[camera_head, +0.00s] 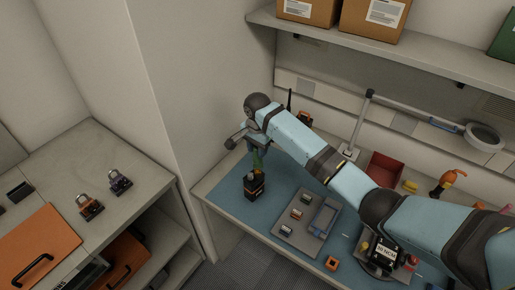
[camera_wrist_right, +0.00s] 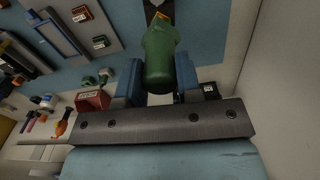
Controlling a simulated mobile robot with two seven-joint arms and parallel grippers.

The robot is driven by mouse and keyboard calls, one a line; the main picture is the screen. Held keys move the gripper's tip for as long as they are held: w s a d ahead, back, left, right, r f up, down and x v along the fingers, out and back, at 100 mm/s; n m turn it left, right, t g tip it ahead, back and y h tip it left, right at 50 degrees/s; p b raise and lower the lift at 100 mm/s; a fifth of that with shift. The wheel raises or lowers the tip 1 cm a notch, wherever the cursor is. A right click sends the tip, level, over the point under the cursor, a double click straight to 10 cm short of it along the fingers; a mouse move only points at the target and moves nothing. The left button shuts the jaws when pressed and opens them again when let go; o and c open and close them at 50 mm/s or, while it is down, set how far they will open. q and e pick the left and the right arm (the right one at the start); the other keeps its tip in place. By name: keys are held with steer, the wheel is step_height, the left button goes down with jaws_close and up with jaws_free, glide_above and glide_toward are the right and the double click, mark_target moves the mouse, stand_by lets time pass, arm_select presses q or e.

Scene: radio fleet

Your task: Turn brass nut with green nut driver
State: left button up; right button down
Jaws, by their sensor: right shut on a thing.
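My right gripper (camera_head: 252,147) is shut on the green nut driver (camera_head: 257,159), above the blue mat at the left part of the bench. In the right wrist view, the driver's thick green handle (camera_wrist_right: 160,58) sits between the blue fingers. A black radio with orange trim (camera_head: 254,184) stands upright on the mat just below the driver. The driver's tip and the brass nut are too small or hidden, so I cannot tell whether they touch. My left gripper is out of view.
A grey tray (camera_head: 284,233) with small parts lies right of the radio. A red bin (camera_head: 384,168), an orange tool (camera_head: 446,183) and a magnifier lamp (camera_head: 484,137) are farther right. Boxes stand on the shelf (camera_head: 372,36) above. A wall closes the bench's left side.

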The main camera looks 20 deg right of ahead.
steer(key=shift+f, duration=0.2)
steer(key=shift+f+n+b, duration=0.35)
steer(key=shift+f+n, duration=0.15)
steer(key=shift+f, duration=0.65)
steer(key=shift+p, duration=0.4)
steer(key=shift+f, duration=0.15)
stand_by(0.8)
steer(key=shift+f, duration=0.35)
steer(key=shift+f, duration=0.1)
